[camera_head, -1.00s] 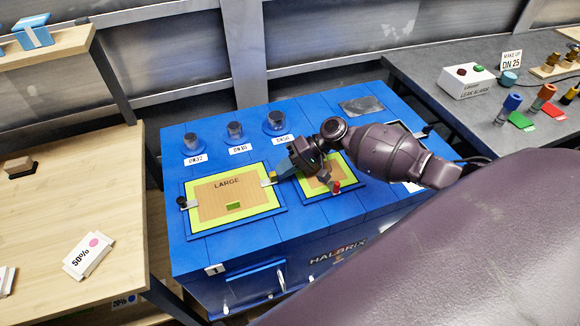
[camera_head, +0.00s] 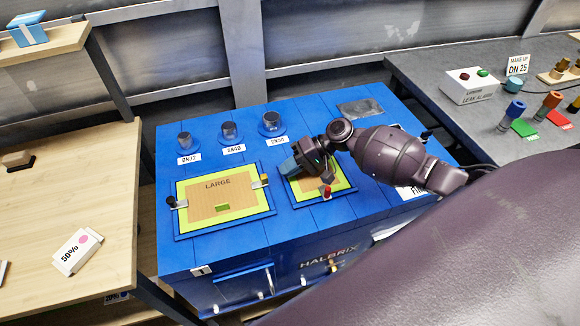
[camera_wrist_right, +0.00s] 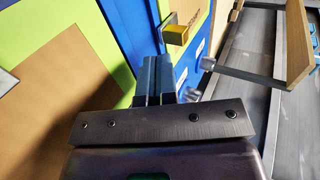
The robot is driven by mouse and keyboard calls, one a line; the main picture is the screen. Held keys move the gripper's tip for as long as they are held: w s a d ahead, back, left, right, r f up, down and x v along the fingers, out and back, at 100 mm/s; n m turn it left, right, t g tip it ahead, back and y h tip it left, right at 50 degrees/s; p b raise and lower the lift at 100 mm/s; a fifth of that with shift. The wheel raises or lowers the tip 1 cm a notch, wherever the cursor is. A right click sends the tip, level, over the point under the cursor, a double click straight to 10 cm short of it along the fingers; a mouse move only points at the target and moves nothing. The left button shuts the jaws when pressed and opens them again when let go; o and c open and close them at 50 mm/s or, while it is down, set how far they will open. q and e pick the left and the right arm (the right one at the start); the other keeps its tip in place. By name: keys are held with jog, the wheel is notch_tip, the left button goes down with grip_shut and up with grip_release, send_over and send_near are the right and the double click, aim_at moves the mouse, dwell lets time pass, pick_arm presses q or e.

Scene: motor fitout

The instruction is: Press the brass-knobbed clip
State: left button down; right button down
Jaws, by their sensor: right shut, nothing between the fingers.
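The brass-knobbed clip (camera_head: 264,179) sits at the right edge of the panel marked LARGE (camera_head: 222,184). Its yellow brass knob (camera_wrist_right: 177,34) shows near the top of the right wrist view, beyond my fingertips. My right gripper (camera_head: 289,166) is shut and empty, held over the smaller panel just right of the clip. In the wrist view its blue fingers (camera_wrist_right: 155,76) lie together and point toward the knob, with a gap between. Whether the clip is pressed down is too small to tell. My left gripper is not in view.
A black-knobbed clip (camera_head: 171,202) is at the LARGE panel's left edge. A red knob (camera_head: 327,191) stands on the smaller panel's (camera_head: 339,184) front edge. Several dark cylinders (camera_head: 229,131) stand behind on the blue bench (camera_head: 300,220). Wooden tables are left, a grey table (camera_head: 480,125) right.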

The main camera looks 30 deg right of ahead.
jog(key=v, duration=1)
jog(key=shift+d, duration=0.25)
jog(key=shift+s, duration=0.1)
